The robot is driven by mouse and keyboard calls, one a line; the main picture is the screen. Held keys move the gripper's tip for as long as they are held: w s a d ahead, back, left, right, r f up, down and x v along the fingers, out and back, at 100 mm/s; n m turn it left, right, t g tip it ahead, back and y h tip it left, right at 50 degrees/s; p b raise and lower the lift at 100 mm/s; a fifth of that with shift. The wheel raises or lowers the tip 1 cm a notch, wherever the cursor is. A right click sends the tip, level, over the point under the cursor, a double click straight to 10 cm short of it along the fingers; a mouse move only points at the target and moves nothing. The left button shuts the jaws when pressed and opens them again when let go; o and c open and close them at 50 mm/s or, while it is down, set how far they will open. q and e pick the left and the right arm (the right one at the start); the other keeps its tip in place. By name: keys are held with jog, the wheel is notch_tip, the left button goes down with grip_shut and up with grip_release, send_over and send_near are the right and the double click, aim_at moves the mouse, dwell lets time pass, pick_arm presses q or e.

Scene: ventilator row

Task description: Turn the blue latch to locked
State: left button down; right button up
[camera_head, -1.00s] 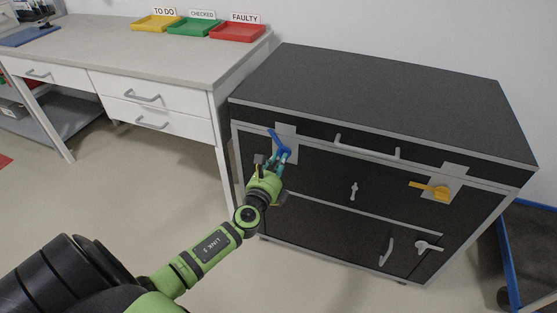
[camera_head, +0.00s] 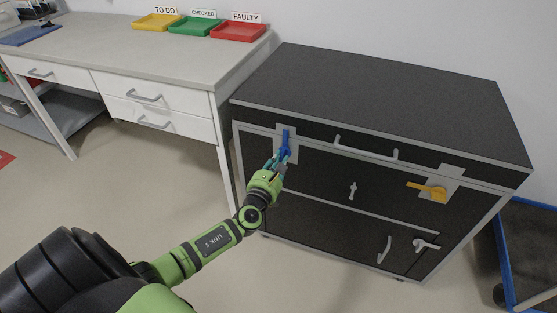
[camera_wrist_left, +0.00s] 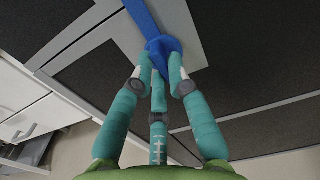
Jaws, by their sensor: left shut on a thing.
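The blue latch (camera_head: 286,139) is on a light grey plate at the upper left of the black cabinet's front. Its arm points almost straight up in the head view. My left gripper (camera_head: 281,159) is at the lower part of the latch, with its teal fingers around the hub. In the left wrist view the fingers (camera_wrist_left: 160,72) close on the blue hub, and the latch arm (camera_wrist_left: 142,17) runs away toward the top. The hub is partly hidden by the fingers. My right gripper is not in view.
The black cabinet (camera_head: 390,90) also carries a yellow latch (camera_head: 427,187) at right, a grey bar handle (camera_head: 365,149) and smaller handles below. A desk with drawers (camera_head: 160,108) stands close on the left, with yellow, green and red trays on top. Open floor lies in front.

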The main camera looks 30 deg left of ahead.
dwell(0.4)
pick_arm(q)
jog(key=c, duration=1.2)
grip_release()
jog(key=v, duration=1.2)
